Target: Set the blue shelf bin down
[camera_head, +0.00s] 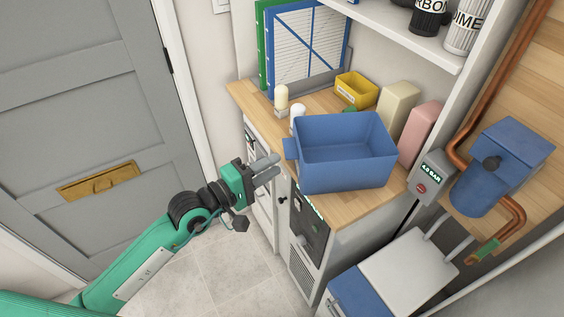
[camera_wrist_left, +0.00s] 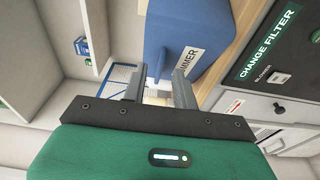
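The blue shelf bin (camera_head: 345,152) is upright and empty, and appears to rest on the wooden counter (camera_head: 372,205) near its front edge. A small blue tab sticks out from its left side. My left gripper (camera_head: 272,167) is just left of the bin near this tab, its two fingers apart and pointing toward the bin. In the left wrist view the fingers (camera_wrist_left: 160,88) are spread with nothing between them, and the bin (camera_wrist_left: 178,28) with a white label is just beyond them. My right gripper is not in view.
A white candle-like bottle (camera_head: 281,98), a yellow bin (camera_head: 356,90), a cream block (camera_head: 397,108) and a pink block (camera_head: 420,132) stand behind the bin. A grey control box (camera_head: 431,178) and a copper pipe are at right. A panelled machine (camera_head: 305,235) is below the counter.

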